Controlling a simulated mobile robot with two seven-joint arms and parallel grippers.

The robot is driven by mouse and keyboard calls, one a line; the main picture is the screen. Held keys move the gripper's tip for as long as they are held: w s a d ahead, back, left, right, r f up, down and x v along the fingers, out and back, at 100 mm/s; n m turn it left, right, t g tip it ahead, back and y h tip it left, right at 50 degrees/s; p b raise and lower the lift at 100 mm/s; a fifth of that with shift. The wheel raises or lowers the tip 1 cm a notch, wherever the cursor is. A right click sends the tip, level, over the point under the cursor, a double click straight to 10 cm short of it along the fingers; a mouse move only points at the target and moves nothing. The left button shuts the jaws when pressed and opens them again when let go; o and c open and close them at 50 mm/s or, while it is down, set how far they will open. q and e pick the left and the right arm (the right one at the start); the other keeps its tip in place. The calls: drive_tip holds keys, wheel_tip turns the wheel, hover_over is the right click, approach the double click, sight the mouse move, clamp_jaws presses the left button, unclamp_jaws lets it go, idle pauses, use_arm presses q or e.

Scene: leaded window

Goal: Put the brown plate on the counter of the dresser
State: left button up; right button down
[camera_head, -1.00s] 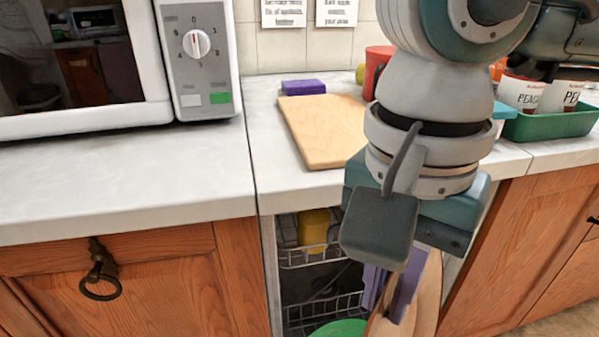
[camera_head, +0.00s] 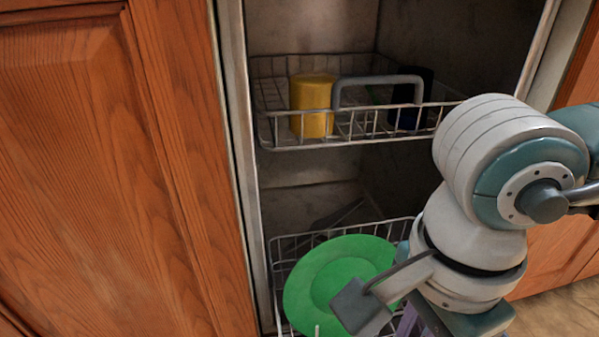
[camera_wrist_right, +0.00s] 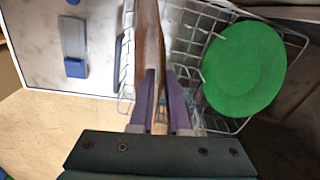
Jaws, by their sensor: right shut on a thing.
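The brown plate (camera_wrist_right: 150,40) shows edge-on in the right wrist view, between the purple fingers of my right gripper (camera_wrist_right: 160,78). My right gripper is shut on it. In the head view my right arm hides the plate; the purple fingers (camera_head: 408,324) show only in part at the bottom, beside the lower rack. The plate is close to the rack in the wrist view; I cannot tell if they touch. The dresser and its counter cannot be made out now. My left gripper is not in view.
The dishwasher stands open. A green plate (camera_head: 320,271) leans in its lower rack (camera_head: 283,245). A yellow cup (camera_head: 312,104) and a dark item are in the upper rack (camera_head: 270,137). The lowered door (camera_wrist_right: 45,30) shows in the wrist view. Wooden cabinet fronts (camera_head: 90,180) flank the opening.

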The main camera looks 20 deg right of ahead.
drive_tip(key=shift+m, duration=0.4)
drive_tip(key=f, duration=0.1)
drive_tip(key=f+b, duration=0.1)
drive_tip(key=f, duration=0.1)
drive_tip(key=f+b, duration=0.1)
drive_tip(key=shift+s+d+f, duration=0.1)
drive_tip(key=shift+d+f, duration=0.05)
drive_tip(key=shift+d, duration=0.2)
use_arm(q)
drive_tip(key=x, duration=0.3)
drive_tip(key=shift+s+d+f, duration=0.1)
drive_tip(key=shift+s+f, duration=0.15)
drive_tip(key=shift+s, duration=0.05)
use_arm(e)
drive_tip(key=w+d+b, duration=0.3)
drive_tip(key=w+b, duration=0.4)
drive_tip(key=w, duration=0.6)
wheel_tip(320, 180, down, 6)
drive_tip(key=s+b, duration=0.1)
drive_tip(key=b, duration=0.1)
drive_tip(key=shift+s+a+b, duration=0.15)
drive_tip(key=shift+s+b, duration=0.15)
drive_tip(key=shift+b, duration=0.05)
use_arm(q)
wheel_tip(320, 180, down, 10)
use_arm(e)
drive_tip(key=c, duration=0.9)
unclamp_jaws()
drive_tip(key=shift+f, duration=0.1)
